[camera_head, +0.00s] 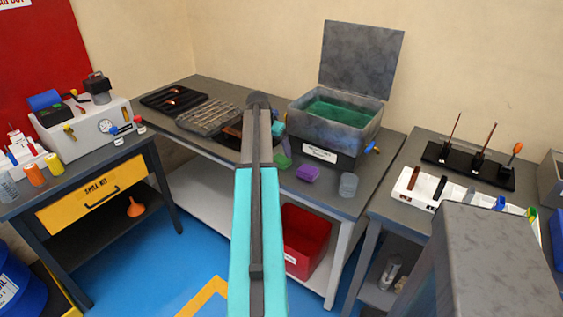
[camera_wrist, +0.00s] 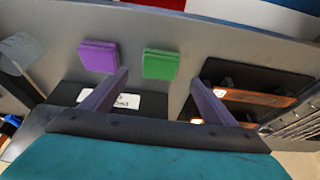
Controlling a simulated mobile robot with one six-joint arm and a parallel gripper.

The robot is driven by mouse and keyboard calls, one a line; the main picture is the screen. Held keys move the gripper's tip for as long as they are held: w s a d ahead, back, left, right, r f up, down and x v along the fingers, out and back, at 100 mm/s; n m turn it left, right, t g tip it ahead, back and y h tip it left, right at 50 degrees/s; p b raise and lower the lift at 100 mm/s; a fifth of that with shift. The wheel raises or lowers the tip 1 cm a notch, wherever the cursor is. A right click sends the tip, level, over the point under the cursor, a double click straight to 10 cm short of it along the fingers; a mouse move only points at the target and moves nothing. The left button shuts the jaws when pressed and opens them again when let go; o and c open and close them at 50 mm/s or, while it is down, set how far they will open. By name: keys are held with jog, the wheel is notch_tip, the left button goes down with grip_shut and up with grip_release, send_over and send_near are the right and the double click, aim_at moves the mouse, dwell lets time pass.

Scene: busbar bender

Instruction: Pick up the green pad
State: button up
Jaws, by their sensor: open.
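The green pad (camera_wrist: 161,64) is a small flat square block lying on the grey bench top. In the wrist view it shows beyond and between the two fingers of my gripper (camera_wrist: 158,95), which are spread apart with nothing between them.
An open grey tank (camera_head: 340,141) with green contents stands behind the pads. A clear cup (camera_head: 348,185) stands right of the purple pad. A black tray with copper-coloured bars (camera_wrist: 252,98) lies right of the green pad in the wrist view. A red bin (camera_head: 305,240) is on the shelf below.

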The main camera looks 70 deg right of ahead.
aim_at(281, 159)
jog(key=shift+x, duration=1.6)
jog(key=shift+f+p, duration=0.2)
jog(key=shift+p, duration=0.15)
jog(key=shift+p+x, duration=0.8)
jog(key=shift+x, duration=1.65)
jog(key=shift+d, duration=0.1)
jog(key=shift+r, duration=0.1)
jog(key=c, duration=1.1)
